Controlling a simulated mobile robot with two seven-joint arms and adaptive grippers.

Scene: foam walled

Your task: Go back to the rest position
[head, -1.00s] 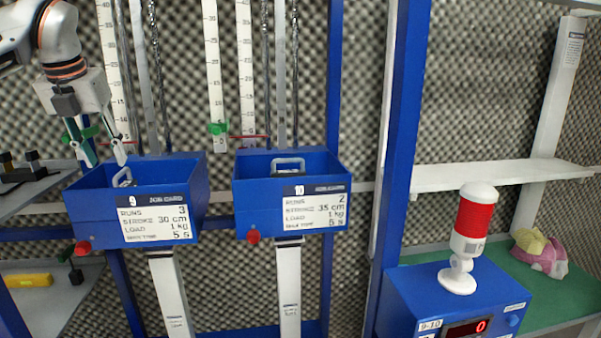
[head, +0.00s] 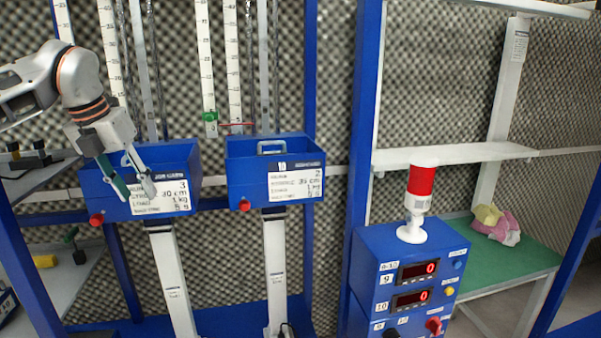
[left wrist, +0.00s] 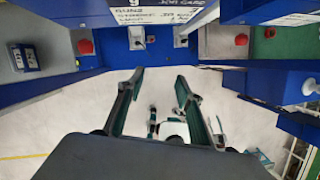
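My left gripper (head: 137,190) is in front of the left blue box (head: 188,160) with the job card for 9, covering part of the card. Its two fingers are apart with nothing between them. In the left wrist view the gripper (left wrist: 156,78) also shows open and empty, over the pale floor, with the box front at the top edge. The right blue box (head: 240,178) has a metal handle (head: 271,148) showing above its rim. My right gripper does not show in the head view.
A blue control box (head: 365,262) with red displays and a red-and-white beacon (head: 421,188) stands to the right. A green-topped table (head: 535,255) holds a pink and yellow cloth (head: 500,232). Blue posts (head: 362,130) rise between the stations. Pale floor is open below the left gripper.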

